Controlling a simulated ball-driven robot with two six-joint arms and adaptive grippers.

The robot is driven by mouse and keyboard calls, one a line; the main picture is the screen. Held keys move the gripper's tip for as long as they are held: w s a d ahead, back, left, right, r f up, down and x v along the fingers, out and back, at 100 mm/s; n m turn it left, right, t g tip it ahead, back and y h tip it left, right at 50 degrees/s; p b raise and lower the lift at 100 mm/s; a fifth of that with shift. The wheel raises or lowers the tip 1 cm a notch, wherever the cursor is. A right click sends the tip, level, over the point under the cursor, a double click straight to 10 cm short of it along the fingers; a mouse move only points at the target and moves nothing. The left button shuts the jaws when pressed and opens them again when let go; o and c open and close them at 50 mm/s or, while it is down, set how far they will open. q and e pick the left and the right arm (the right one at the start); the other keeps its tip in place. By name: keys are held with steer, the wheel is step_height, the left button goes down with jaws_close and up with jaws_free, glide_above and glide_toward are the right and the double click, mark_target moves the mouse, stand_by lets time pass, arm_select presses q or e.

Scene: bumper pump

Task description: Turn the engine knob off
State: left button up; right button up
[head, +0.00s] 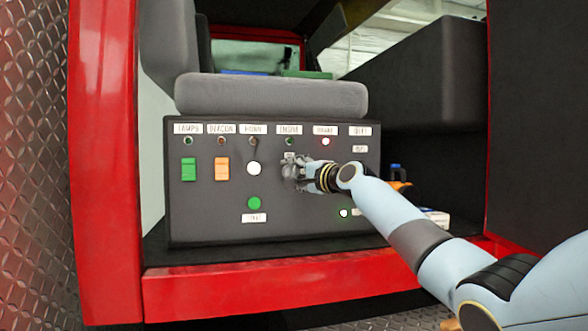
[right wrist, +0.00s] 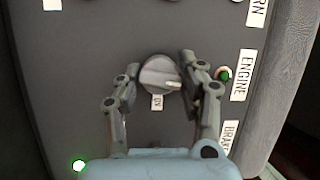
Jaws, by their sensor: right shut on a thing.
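The engine knob (right wrist: 160,76) is a round grey dial with a pale pointer mark. In the right wrist view the mark faces right, toward the ENGINE label (right wrist: 242,74) and its green lamp (right wrist: 224,74). A small tag (right wrist: 157,102), seemingly ON, sits just below the knob there. My right gripper (right wrist: 160,88) is shut on the knob, one finger on each side. In the head view my right gripper (head: 293,170) hides most of the knob, under the ENGINE label (head: 289,129); the lamp (head: 289,141) looks dim green. My left gripper is not in view.
The brake lamp (head: 325,141) glows red. A grey seat (head: 270,95) overhangs the panel.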

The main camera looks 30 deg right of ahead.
steer(key=shift+f+n+g+p, duration=0.2)
steer(key=shift+n+g+p, duration=0.25)
steer(key=shift+n, duration=0.35)
steer(key=shift+f, duration=0.1)
steer(key=o, duration=1.1)
steer(key=shift+s+r, duration=0.1)
steer(key=shift+r, duration=0.1)
steer(key=s, duration=0.4)
steer(key=s+d, duration=0.1)
steer(key=s, duration=0.6)
steer(key=shift+s+d+r, duration=0.2)
steer(key=shift+s+r, duration=0.05)
steer(key=shift+s, duration=0.1)
steer(key=shift+f, duration=0.1)
